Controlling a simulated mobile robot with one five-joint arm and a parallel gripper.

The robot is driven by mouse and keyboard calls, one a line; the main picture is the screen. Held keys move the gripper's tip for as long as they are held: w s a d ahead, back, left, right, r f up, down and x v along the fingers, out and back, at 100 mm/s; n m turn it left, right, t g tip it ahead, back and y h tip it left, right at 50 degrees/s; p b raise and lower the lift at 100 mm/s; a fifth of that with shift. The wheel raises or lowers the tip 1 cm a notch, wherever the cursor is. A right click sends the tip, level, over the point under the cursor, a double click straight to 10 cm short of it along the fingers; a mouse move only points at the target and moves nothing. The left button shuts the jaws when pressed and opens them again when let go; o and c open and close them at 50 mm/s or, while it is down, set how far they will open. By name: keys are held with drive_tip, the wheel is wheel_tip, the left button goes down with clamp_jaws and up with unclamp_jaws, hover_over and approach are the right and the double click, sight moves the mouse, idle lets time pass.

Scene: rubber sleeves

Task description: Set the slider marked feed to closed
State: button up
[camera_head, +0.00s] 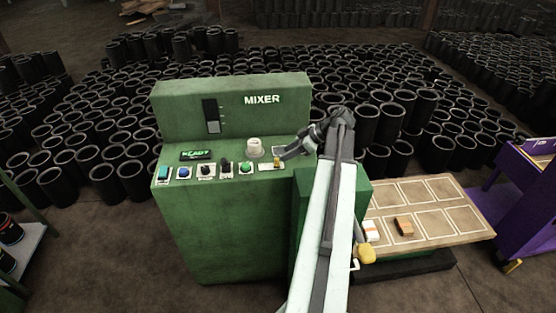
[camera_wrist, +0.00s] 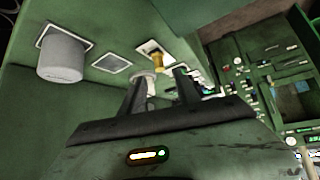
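The green mixer (camera_head: 235,220) has an upright back panel with a vertical slider (camera_head: 212,116). Its pale handle sits low in a black slot; no label saying feed or closed is readable. On the sloped desk, a small yellow knob (camera_head: 277,162) stands on a pale plate at the right end; it also shows in the wrist view (camera_wrist: 158,62). My gripper (camera_head: 282,155) is over the desk's right end, close to the yellow knob. In the wrist view its two dark fingers (camera_wrist: 159,84) are apart, with the yellow knob just beyond their tips. I cannot tell whether they touch it.
A large white knob (camera_head: 255,147) stands left of my gripper and also shows in the wrist view (camera_wrist: 60,58). Several buttons and switches line the desk, including a green button (camera_head: 246,168). A board (camera_head: 455,213) with small blocks is at the right. Black sleeves crowd the floor behind.

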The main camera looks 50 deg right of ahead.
sight(277, 159)
drive_tip(key=b+x, duration=0.4)
drive_tip(key=x, duration=0.3)
drive_tip(key=shift+r, duration=0.15)
clamp_jaws()
drive_tip(key=shift+s, duration=0.1)
idle(0.9)
